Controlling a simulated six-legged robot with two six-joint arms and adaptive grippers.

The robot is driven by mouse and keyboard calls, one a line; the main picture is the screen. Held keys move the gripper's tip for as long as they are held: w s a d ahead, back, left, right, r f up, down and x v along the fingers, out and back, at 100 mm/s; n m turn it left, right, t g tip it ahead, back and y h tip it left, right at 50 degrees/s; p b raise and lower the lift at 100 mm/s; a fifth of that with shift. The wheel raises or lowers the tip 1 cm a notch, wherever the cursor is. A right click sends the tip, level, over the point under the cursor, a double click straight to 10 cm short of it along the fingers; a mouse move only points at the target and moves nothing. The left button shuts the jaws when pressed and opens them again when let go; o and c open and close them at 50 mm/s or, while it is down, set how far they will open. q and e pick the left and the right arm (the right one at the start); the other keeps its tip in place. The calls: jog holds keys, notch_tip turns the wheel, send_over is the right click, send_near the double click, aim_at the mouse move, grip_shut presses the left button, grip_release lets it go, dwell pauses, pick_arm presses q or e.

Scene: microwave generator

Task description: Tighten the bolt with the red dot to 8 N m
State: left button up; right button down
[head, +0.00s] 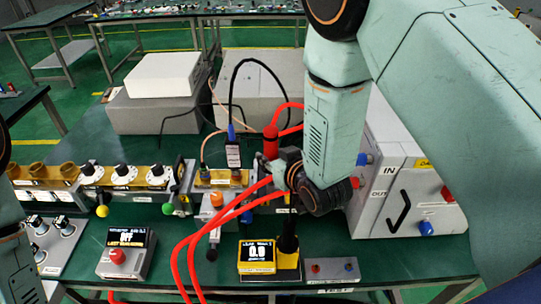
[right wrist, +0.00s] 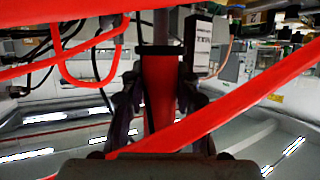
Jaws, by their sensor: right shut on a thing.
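My right gripper (head: 283,172) is at the middle of the bench, by the waveguide row. It is shut on an upright red cylinder with a black top, likely a tool handle (head: 270,140). The right wrist view shows the red cylinder (right wrist: 158,90) between my two dark fingers. Its lower end is hidden. I cannot make out the bolt with the red dot; the gripper and red hoses cover part of that area. My left gripper is not in view.
Red hoses (head: 178,262) loop across the bench front and pass close to my right gripper. The waveguide row (head: 120,177) carries several knobs. A white cabinet (head: 408,190) stands right. A control box (head: 127,252) reads OFF. Grey boxes (head: 165,108) stand behind.

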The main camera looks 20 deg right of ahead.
aim_at(271, 129)
jog(key=r+p, duration=0.1)
jog(key=r, duration=0.2)
jog(key=shift+s+r+p, duration=0.1)
jog(key=shift+s+p, duration=0.1)
jog(key=shift+p, duration=0.15)
jog(key=shift+w+r+p, duration=0.3)
jog(key=shift+r+p, duration=0.45)
jog(key=shift+p, duration=0.05)
jog(key=shift+s+r+p, duration=0.25)
jog(key=shift+r+p, duration=0.55)
jog(key=shift+r, duration=0.35)
jog(key=shift+w+r+p, duration=0.25)
jog(key=shift+r+p, duration=0.45)
jog(key=shift+s, duration=0.25)
